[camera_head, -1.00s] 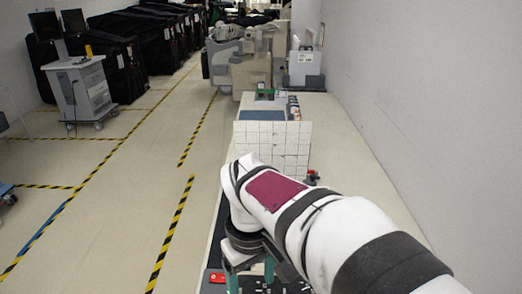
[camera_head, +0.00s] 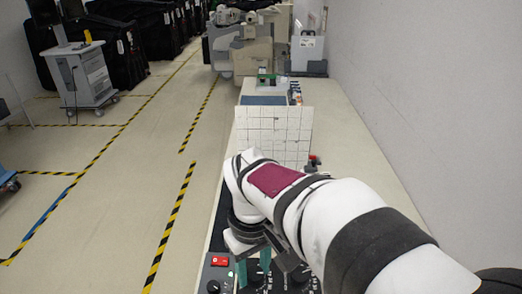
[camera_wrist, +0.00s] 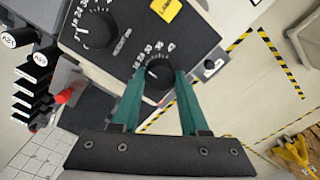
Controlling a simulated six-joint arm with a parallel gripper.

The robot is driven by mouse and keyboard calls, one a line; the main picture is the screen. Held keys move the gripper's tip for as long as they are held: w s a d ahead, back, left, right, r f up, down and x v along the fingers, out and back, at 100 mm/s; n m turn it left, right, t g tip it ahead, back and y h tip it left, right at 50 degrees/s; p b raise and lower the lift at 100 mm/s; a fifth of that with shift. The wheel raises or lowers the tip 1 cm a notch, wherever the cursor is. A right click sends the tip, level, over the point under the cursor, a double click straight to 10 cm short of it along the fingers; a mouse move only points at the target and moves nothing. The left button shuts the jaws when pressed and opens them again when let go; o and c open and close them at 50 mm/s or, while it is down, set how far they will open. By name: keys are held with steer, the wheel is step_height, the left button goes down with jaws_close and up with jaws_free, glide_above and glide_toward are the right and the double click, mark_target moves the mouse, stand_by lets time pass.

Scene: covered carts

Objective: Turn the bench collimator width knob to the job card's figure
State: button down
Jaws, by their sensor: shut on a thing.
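My gripper (camera_wrist: 160,78) has two teal fingers, closed on the sides of a round black knob (camera_wrist: 159,72) on a dark control panel (camera_wrist: 130,48). White scale figures run around this knob; its exact setting is hard to read. A second black knob with a scale (camera_wrist: 97,31) sits to the upper left in the wrist view. I cannot read which knob is marked width. In the head view my gripper (camera_head: 254,268) reaches down onto the panel, and the fingers hide much of the held knob. I cannot make out a job card with a figure.
A red switch (camera_head: 219,261) and a small black knob (camera_head: 213,286) sit at the panel's left edge. A white gridded board (camera_head: 285,125) stands on the bench beyond my arm. Bare bench top (camera_head: 350,125) lies to the right.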

mark_target(254, 271)
steer(key=m, duration=0.5)
steer(key=shift+c, duration=2.1)
jaws_free()
step_height(254, 271, up, 16)
steer(key=shift+f, duration=0.1)
